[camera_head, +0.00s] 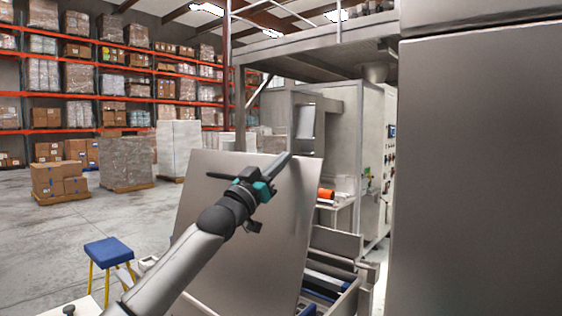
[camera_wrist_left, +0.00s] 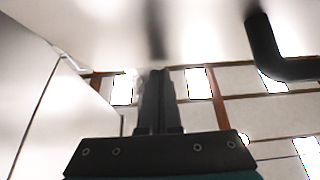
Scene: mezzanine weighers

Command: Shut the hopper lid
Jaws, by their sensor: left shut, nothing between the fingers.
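The hopper lid (camera_head: 270,235) is a large flat grey metal panel. It stands raised and tilted in the middle of the head view. The open hopper (camera_head: 347,243) shows at its lower right, with dark and blue parts inside. My left gripper (camera_head: 289,158) is shut and empty, its fingers near the lid's upper edge; I cannot tell whether they touch it. My left arm hides part of the lid. In the left wrist view, the shut fingers (camera_wrist_left: 158,85) point toward a pale smooth surface, likely the lid, with a black bent bar (camera_wrist_left: 265,50) at right. My right gripper is out of view.
A tall grey metal cabinet (camera_head: 480,170) fills the right side. A blue-topped stool (camera_head: 108,251) with yellow legs stands at lower left. Behind are a machine with a control panel (camera_head: 391,131), wrapped pallets (camera_head: 126,163) and orange racks.

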